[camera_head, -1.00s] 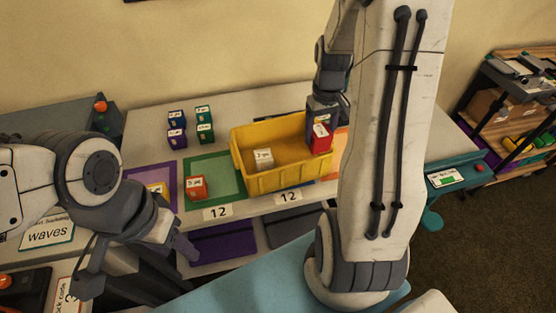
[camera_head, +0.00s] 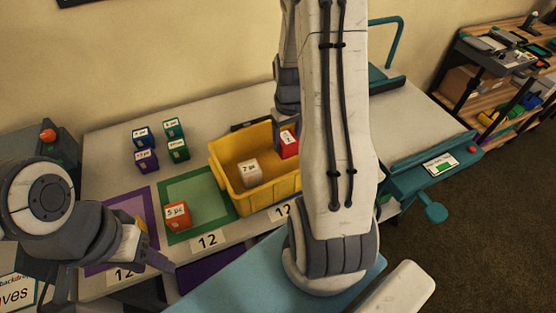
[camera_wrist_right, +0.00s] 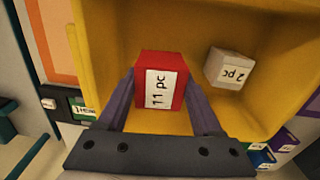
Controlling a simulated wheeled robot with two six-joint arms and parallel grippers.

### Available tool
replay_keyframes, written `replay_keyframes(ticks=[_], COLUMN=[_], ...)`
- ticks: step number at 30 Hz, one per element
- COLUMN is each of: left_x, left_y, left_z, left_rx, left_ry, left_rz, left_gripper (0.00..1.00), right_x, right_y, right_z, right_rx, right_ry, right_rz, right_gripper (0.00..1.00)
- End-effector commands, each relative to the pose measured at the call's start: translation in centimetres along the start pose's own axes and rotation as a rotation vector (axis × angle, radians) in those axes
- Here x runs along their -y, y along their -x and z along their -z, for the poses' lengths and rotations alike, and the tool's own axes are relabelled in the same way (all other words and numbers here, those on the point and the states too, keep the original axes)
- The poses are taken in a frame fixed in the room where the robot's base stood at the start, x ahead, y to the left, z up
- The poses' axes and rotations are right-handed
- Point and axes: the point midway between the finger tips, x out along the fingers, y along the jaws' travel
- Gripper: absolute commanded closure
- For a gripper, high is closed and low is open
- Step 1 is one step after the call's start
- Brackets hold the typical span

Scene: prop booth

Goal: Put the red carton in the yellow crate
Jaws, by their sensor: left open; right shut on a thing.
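The red carton (camera_head: 289,143) is in my right gripper (camera_wrist_right: 160,92), whose two fingers are shut on its sides. It also shows upright in the right wrist view (camera_wrist_right: 172,66), with its 11 pc label. The carton is at the right end of the yellow crate (camera_head: 257,204), within its walls. I cannot tell whether it touches the crate floor. A whitish carton (camera_head: 249,173) lies in the crate, left of the red one. My right arm hides the crate's right end in the head view. My left gripper (camera_head: 118,278) is open and empty at the lower left.
The crate stands on a pale table. An orange carton (camera_head: 177,215) sits on a green-bordered mat (camera_head: 207,184) to its left. Several blue, purple and green cartons (camera_head: 147,160) stand behind. A teal-edged surface (camera_head: 415,150) lies to the right. A shelf (camera_head: 490,80) stands far right.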

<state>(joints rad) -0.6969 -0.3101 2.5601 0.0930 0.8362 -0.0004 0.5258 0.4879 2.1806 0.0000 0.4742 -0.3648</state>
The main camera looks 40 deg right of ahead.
Motion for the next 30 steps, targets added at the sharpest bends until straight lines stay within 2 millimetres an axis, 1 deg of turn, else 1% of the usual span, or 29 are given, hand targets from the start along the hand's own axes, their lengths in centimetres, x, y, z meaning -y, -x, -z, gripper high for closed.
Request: replay_keyframes(ticks=[1,7,12,14,16,23,27,28,29,30], left_x=[0.0,0.0,0.0,0.0,0.0,0.0,0.0,0.0,0.0,0.0], left_y=[0.1,0.2,0.4,0.4,0.4,0.4,0.1,0.2,0.2,0.2], left_z=[0.0,0.0,0.0,0.0,0.0,0.0,0.0,0.0,0.0,0.0], left_rx=[0.000,0.000,0.000,0.000,0.000,0.000,0.000,0.000,0.000,0.000], left_ry=[0.000,0.000,0.000,0.000,0.000,0.000,0.000,0.000,0.000,0.000], left_rz=[0.000,0.000,0.000,0.000,0.000,0.000,0.000,0.000,0.000,0.000], left_gripper=[0.50,0.50,0.50,0.50,0.50,0.50,0.50,0.50,0.50,0.50], right_x=[0.0,0.0,0.1,0.1,0.2,0.2,0.2,0.2,0.2,0.2], right_y=[-0.9,-2.9,-5.4,-6.1,-6.4,-6.5,-6.9,-6.8,-6.8,-6.8], right_z=[-0.1,0.0,0.0,0.0,0.1,0.1,0.1,0.1,0.1,0.1], right_rx=[0.005,0.002,0.003,0.002,-0.001,-0.002,-0.001,-0.001,-0.001,-0.001], right_ry=[-0.001,0.000,0.002,0.002,0.004,0.004,0.004,0.004,0.004,0.004], right_rz=[0.002,0.001,0.001,0.001,0.000,-0.001,-0.001,-0.001,-0.001,-0.001], right_gripper=[0.94,0.94,0.94,0.94,0.94,0.94,0.94,0.21,0.10,0.03])
